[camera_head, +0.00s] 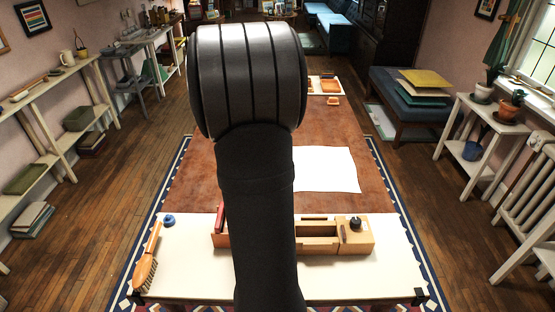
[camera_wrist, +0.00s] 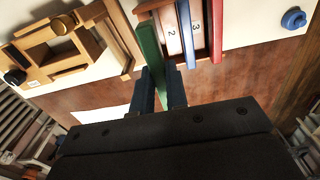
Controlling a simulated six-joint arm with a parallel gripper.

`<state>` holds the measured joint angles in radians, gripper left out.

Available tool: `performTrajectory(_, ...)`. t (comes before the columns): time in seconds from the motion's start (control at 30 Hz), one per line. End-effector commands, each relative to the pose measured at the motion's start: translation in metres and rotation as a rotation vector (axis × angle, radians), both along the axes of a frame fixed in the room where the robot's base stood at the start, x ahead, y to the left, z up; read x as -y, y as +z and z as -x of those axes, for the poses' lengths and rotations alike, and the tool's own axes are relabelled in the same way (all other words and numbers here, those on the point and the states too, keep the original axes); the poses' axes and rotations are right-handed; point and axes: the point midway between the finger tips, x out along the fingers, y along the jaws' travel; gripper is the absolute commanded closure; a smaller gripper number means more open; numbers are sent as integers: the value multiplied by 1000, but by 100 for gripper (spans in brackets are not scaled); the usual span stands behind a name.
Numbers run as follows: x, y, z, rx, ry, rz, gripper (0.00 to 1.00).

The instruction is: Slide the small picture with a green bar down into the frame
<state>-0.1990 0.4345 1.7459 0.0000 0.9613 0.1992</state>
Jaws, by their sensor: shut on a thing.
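In the wrist view my gripper (camera_wrist: 161,88) is shut on the small picture with a green bar (camera_wrist: 149,50), whose long green edge runs between and past the fingers. The picture's face is not seen. Close beside it is a rack (camera_wrist: 170,8) with slots marked 2 and 3, holding a blue bar (camera_wrist: 186,32) and a red bar (camera_wrist: 216,32). A light wooden piece (camera_wrist: 118,38), perhaps part of the frame, stands left of the green bar, apart from it. In the head view my arm hides the gripper and the green bar.
A wooden block assembly (camera_head: 318,236) with a dark knob stands right of my arm on the white table (camera_head: 200,275). White paper (camera_head: 325,170) lies on the brown surface beyond.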

Motion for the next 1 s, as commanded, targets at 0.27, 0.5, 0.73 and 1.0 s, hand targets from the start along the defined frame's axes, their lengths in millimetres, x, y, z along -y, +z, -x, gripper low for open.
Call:
performTrajectory(0.27, 0, 0, 0, 0, 0, 0, 100)
performTrajectory(0.5, 3, 2, 0, 1, 2, 0, 100)
performTrajectory(0.73, 48, 28, 1, 4, 52, 0, 100)
performTrajectory(1.0, 87, 51, 8, 2, 114, 0, 100)
